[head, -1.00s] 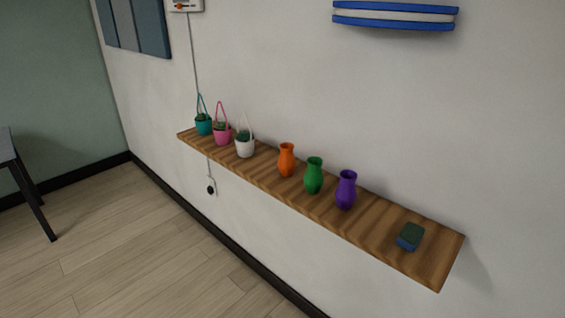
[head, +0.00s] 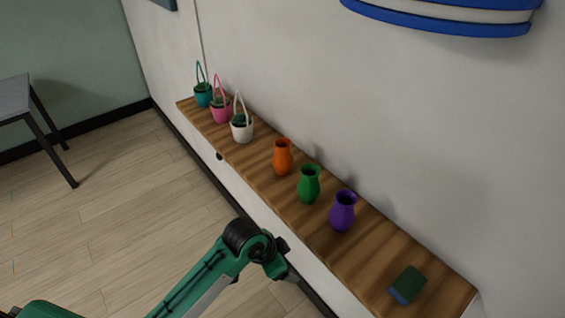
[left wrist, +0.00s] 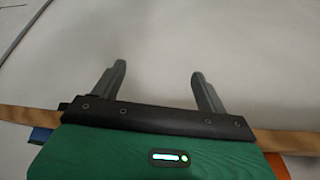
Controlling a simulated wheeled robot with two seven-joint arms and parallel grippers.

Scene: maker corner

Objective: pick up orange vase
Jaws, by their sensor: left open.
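The orange vase (head: 282,158) stands upright on the wooden wall shelf (head: 262,172), between the white planter and the green vase (head: 308,184). A purple vase (head: 342,211) stands on the other side of the green one. My left gripper (head: 288,272) is low in the head view, in front of the shelf and apart from the vases. In the left wrist view its two fingers (left wrist: 158,72) are spread with nothing between them. An orange patch at that view's lower right is too cut off to identify. My right gripper is not in view.
Teal (head: 203,94), pink (head: 221,110) and white (head: 241,128) planters with handles stand at the shelf's far end. A dark green and blue block (head: 407,285) lies at the near end. A striped blue and white object (head: 450,14) is on the wall above.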

